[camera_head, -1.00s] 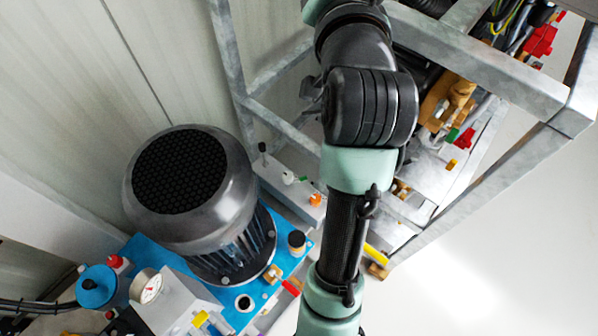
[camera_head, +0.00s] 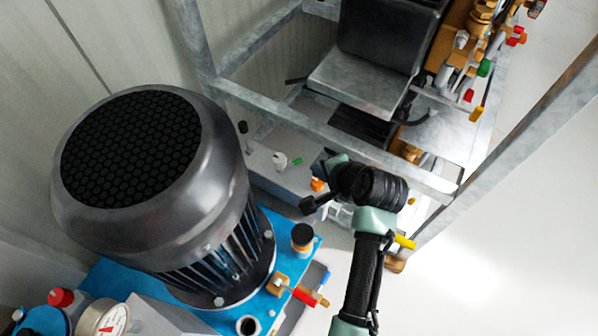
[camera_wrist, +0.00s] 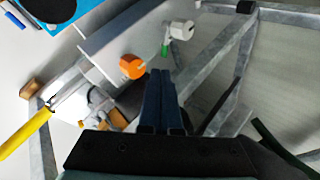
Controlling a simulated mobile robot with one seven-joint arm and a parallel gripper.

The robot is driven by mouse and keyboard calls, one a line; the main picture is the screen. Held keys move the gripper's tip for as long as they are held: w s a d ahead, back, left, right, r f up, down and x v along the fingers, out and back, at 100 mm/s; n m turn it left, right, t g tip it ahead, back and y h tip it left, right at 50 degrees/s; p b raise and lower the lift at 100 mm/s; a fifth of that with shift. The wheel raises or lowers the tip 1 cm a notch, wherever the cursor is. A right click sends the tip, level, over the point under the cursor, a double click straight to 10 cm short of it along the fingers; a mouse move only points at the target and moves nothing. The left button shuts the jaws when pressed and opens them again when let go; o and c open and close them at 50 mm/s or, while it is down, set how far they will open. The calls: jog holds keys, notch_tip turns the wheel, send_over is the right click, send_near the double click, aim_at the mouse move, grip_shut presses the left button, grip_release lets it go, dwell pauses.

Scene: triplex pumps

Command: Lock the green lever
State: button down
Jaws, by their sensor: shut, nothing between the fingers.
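A small green lever (camera_head: 297,161) sits on a white valve (camera_head: 280,160) on the grey rail behind the blue pump base. In the wrist view, the green lever (camera_wrist: 165,50) shows beside the white valve (camera_wrist: 181,31), just beyond the fingertips. My gripper (camera_wrist: 161,72) is shut and empty, its dark fingers pointing toward the lever without visibly touching it. An orange knob (camera_wrist: 132,67) is left of the fingers; it also shows in the head view (camera_head: 318,184), close to my wrist. Another green handle (camera_head: 484,67) is on the brass fittings at upper right.
A large motor (camera_head: 150,190) stands on the blue base at left. The metal frame bar (camera_head: 330,135) runs beside my wrist. A yellow handle (camera_wrist: 25,133) is at left in the wrist view. Red and yellow handles crowd the brass fittings. The floor at right is clear.

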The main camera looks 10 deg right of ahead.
aim_at(292, 164)
jog(key=shift+f, duration=0.1)
jog(key=b+x, duration=0.5)
jog(key=x, duration=0.5)
jog(key=shift+a, duration=0.1)
